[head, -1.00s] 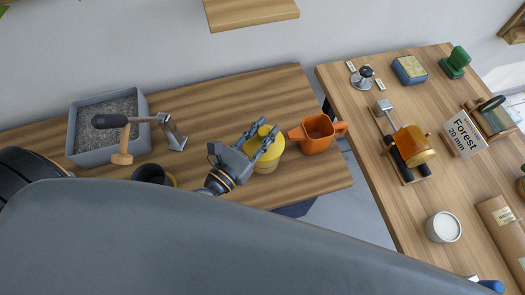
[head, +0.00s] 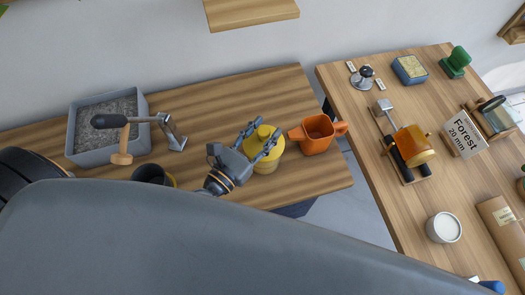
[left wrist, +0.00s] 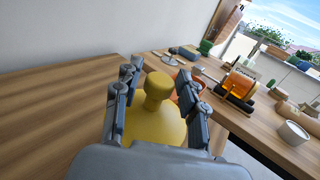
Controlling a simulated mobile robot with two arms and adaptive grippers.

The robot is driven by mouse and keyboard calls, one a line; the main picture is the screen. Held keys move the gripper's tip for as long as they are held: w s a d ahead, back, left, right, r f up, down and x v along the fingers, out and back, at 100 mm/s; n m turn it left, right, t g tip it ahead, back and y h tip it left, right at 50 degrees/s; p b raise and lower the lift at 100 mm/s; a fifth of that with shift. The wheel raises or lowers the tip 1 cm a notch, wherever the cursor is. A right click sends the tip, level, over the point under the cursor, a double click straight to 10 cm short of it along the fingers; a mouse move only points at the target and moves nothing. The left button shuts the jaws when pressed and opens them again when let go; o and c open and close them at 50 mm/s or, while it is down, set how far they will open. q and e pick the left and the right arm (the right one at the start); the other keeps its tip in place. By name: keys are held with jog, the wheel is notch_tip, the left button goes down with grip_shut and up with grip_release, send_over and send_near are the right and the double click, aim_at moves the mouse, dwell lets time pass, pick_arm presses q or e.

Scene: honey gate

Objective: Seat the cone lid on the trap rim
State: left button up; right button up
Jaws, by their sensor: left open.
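The yellow cone lid (head: 264,134), with a round knob on top, sits on a paler yellow round body, the trap (head: 267,165), near the right end of the left table. The lid also fills the middle of the left wrist view (left wrist: 158,128), its knob standing up between the fingers. My left gripper (head: 263,139) is open, with one finger on each side of the lid and gaps visible beside the knob. The rim contact is hidden, so I cannot tell if the lid is fully down. My right gripper is not in view.
A grey tray (head: 83,158) of dark granules with a handled tool lies left. A dark cup (head: 153,173) is near the front. Beyond a gap, the right table (head: 385,195) holds an amber roller and jars.

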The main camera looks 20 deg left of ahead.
pick_arm(q)
jog(key=shift+s, duration=0.15)
jog(key=shift+s+a+b, duration=0.2)
jog(key=shift+s+b, duration=0.1)
jog(key=shift+s, duration=0.2)
jog(key=shift+s, duration=0.1)
jog(key=shift+s+a+b, duration=0.25)
jog(key=shift+s+b, duration=0.1)
jog(key=shift+s, duration=0.25)
jog(key=shift+s+a, duration=0.1)
jog(key=shift+s, duration=0.15)
jog(key=shift+o, duration=0.3)
jog(key=o, duration=0.5)
jog(key=o, duration=0.4)
